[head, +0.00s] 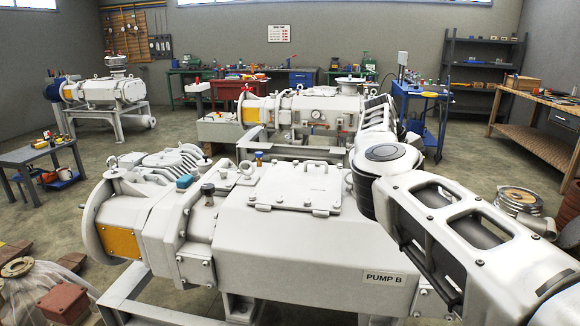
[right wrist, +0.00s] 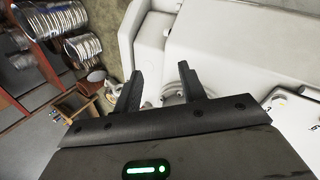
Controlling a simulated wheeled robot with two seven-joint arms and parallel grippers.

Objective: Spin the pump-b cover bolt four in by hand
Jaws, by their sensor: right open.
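Pump B (head: 384,278) is the large white machine in the foreground of the head view. Its flat, pale cover (head: 300,187) lies on top and has small handles. The right wrist view shows a cover corner (right wrist: 288,112) at lower right with small black numbers, apparently 3 and 6. I cannot pick out bolt four in either view. My right gripper (right wrist: 160,72) is open and empty, with its two dark fingers apart over the edge of a white housing. A small round metal part shows behind the right finger. My left gripper is not in view.
A second white pump (head: 315,115) stands behind pump B. A blue cart (head: 420,95) and a wooden workbench (head: 535,105) are at the right. A small grey table (head: 40,152) stands at the left. Metal coils (right wrist: 82,47) sit on a rack in the right wrist view.

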